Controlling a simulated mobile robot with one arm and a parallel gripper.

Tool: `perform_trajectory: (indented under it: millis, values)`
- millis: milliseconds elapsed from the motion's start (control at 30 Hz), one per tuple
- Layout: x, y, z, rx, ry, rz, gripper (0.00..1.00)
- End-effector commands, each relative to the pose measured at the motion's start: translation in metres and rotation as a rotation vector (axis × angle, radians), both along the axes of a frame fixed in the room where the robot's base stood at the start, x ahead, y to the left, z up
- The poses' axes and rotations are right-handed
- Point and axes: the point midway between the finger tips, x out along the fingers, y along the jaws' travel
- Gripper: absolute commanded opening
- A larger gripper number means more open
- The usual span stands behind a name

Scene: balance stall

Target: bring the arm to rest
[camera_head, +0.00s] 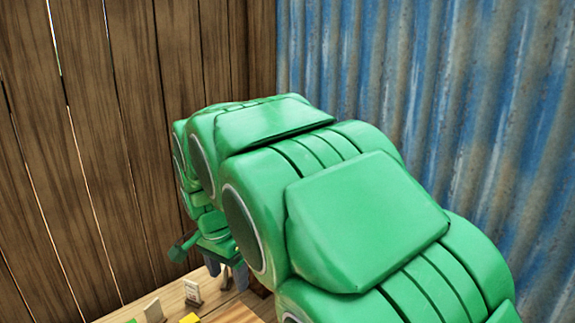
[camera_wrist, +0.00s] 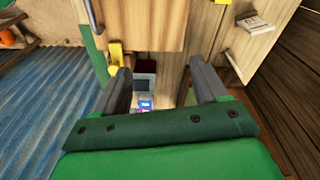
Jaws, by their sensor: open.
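My green arm fills the middle and lower right of the head view and hides much of the stall behind it. My gripper (camera_head: 226,275) shows small at the arm's far end, low and left of centre, above a wooden surface. In the wrist view my gripper (camera_wrist: 165,85) has its two grey fingers wide apart. No object is between the fingertips. Below and beyond the gap lie a dark red and grey item and a small blue and pink item, both too small to name.
A plank wall (camera_head: 90,130) stands at left and a corrugated metal wall (camera_head: 450,90) at right. Small cards (camera_head: 193,292) and a yellow piece (camera_head: 190,318) are on the wooden surface (camera_head: 235,308). In the wrist view, orange round things (camera_wrist: 10,38) lie at upper left.

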Motion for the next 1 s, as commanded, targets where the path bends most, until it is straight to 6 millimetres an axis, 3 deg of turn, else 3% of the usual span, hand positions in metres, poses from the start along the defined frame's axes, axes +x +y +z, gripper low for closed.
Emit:
perform_trajectory:
  millis: [33, 300, 567, 800, 1000]
  values:
    - [-0.003, -0.019, 0.005, -0.004, -0.004, 0.014, 0.72]
    - [-0.030, -0.105, 0.011, -0.043, 0.002, 0.134, 0.72]
    - [-0.073, -0.174, 0.012, -0.063, 0.026, 0.253, 0.72]
    - [-0.131, -0.226, 0.003, -0.051, 0.092, 0.346, 0.72]
    - [-0.189, -0.256, -0.007, -0.012, 0.157, 0.416, 0.72]
